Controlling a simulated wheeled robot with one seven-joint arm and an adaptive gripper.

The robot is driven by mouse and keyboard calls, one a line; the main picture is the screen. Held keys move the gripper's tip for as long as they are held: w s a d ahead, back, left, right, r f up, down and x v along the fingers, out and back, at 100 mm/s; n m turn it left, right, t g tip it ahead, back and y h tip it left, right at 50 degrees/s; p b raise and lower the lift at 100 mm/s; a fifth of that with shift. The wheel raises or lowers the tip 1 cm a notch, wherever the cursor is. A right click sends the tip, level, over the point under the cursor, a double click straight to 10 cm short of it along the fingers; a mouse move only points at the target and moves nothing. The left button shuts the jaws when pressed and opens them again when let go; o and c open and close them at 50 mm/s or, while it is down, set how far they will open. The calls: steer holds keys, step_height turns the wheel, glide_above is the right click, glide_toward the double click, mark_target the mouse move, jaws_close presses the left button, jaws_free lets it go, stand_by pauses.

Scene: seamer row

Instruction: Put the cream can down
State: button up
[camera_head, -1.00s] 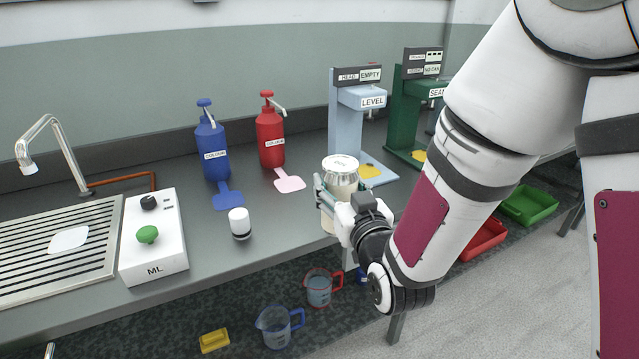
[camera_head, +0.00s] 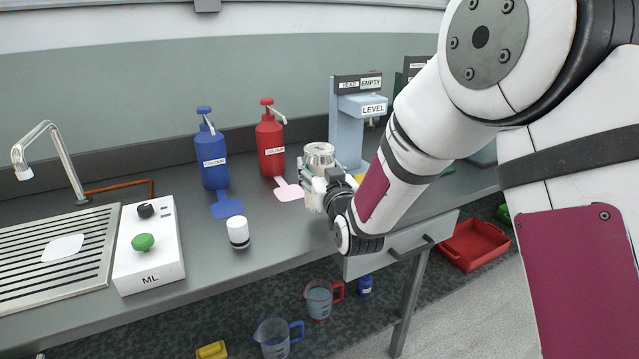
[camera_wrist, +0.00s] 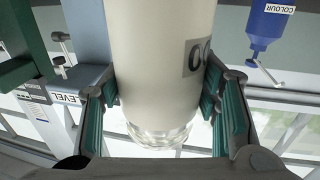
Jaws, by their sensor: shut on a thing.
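The cream can (camera_wrist: 158,65) fills the middle of the wrist view, pale with a dark-lettered label at its side and a shiny metallic end. My gripper (camera_head: 325,188) is shut on it, with a green-padded finger on each side in the wrist view (camera_wrist: 163,108). In the head view the can's silvery top (camera_head: 319,152) shows above my gripper, and the can looks upright. My gripper and arm hide most of its body, and I cannot tell whether its base touches the counter (camera_head: 285,225).
A blue pump bottle (camera_head: 211,160) and a red pump bottle (camera_head: 270,145) stand left of the can. The light-blue LEVEL stand (camera_head: 347,130) is close behind it. A white-capped jar (camera_head: 238,232) and the ML box (camera_head: 150,250) stand further left. Open counter lies between jar and can.

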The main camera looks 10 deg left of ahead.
steer(key=shift+f+b, duration=0.35)
steer(key=shift+f, duration=1.35)
steer(key=shift+f, duration=0.15)
steer(key=o, duration=1.7)
steer(key=shift+c, duration=0.2)
steer(key=shift+s+d, duration=0.1)
steer(key=shift+s, duration=0.15)
steer(key=v, duration=1.1)
steer(key=shift+s, duration=0.2)
